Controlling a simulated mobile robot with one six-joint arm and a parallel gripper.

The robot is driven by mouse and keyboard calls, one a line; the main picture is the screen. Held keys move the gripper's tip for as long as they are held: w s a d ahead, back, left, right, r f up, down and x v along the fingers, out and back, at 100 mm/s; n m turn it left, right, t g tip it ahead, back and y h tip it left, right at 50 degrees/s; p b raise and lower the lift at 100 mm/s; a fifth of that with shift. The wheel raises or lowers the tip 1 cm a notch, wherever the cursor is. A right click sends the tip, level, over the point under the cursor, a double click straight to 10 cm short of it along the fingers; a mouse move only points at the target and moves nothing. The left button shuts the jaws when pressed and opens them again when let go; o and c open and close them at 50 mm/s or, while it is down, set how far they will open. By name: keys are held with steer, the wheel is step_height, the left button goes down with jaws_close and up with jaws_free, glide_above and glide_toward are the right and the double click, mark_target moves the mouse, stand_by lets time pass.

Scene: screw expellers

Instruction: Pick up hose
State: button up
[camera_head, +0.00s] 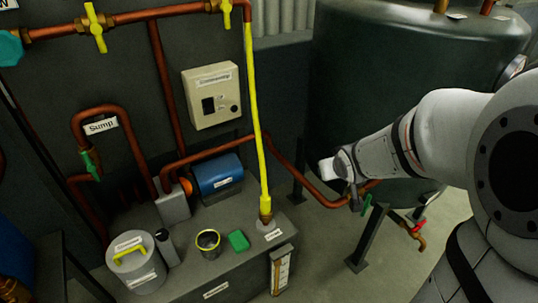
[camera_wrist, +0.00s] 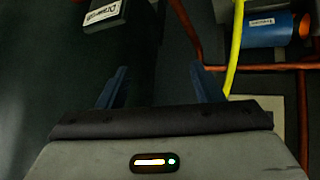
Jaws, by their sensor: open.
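The yellow hose (camera_head: 256,110) hangs nearly upright in the head view. It runs from the yellow valve at the upper pipe down to a brass fitting (camera_head: 265,215) on the grey bench top. In the wrist view the hose (camera_wrist: 235,45) passes just to the right of the right finger. My gripper (camera_wrist: 160,85) is open, with two dark blue fingers apart and nothing between them. In the head view my wrist end is right of the hose, clearly apart from it; the fingers cannot be made out there.
A large dark green tank (camera_head: 410,80) stands behind my arm. A beige control box (camera_head: 212,95) and copper pipes are left of the hose. A blue motor (camera_head: 216,178), a grey can (camera_head: 136,265), a small cup (camera_head: 208,243) and a green block (camera_head: 239,240) are on the bench.

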steer(key=w+a+f+n+t+y+b, duration=0.1)
steer(key=w+a+f+t+y+b, duration=0.2)
steer(key=f, duration=0.5)
steer(key=w+a+f+n+y+b, duration=0.1)
steer(key=w+a+f+n+b, duration=0.1)
steer(key=w+f+b, duration=0.4)
steer(key=n+t+y+b, duration=0.1)
steer(key=n+y+b, duration=0.2)
steer(key=y+b, duration=0.6)
glide_toward(269, 202)
steer(key=x, duration=0.5)
steer(key=shift+h, duration=0.3)
steer(key=b+x, duration=0.3)
steer(key=x, duration=0.4)
steer(key=shift+a+r, duration=0.1)
steer(key=shift+r, duration=0.05)
steer(key=shift+c, duration=0.6)
steer(key=c, duration=1.1)
